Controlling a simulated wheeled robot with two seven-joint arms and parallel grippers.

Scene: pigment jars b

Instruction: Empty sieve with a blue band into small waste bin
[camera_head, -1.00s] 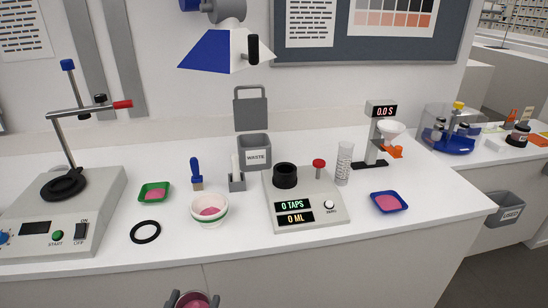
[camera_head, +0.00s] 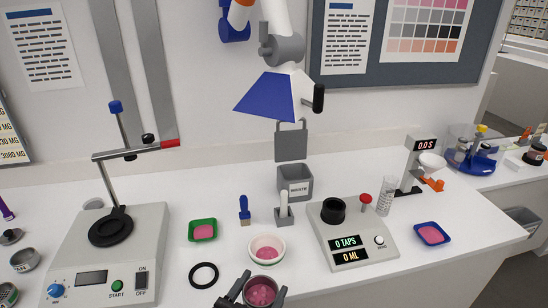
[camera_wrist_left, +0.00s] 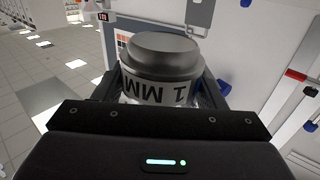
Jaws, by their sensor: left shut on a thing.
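My left gripper (camera_head: 252,294) is at the bottom of the head view, shut on a round sieve (camera_head: 261,292) with pink powder inside. In the left wrist view the sieve (camera_wrist_left: 168,93) has a pale band reading "1 MM" upside down and a dark grey rounded end. My right gripper is not in view.
A brush (camera_head: 244,210), a grey holder (camera_head: 284,221), a green tray (camera_head: 192,237) and a tap device (camera_head: 380,263) stand nearby. A blue hood (camera_head: 265,97) hangs above.

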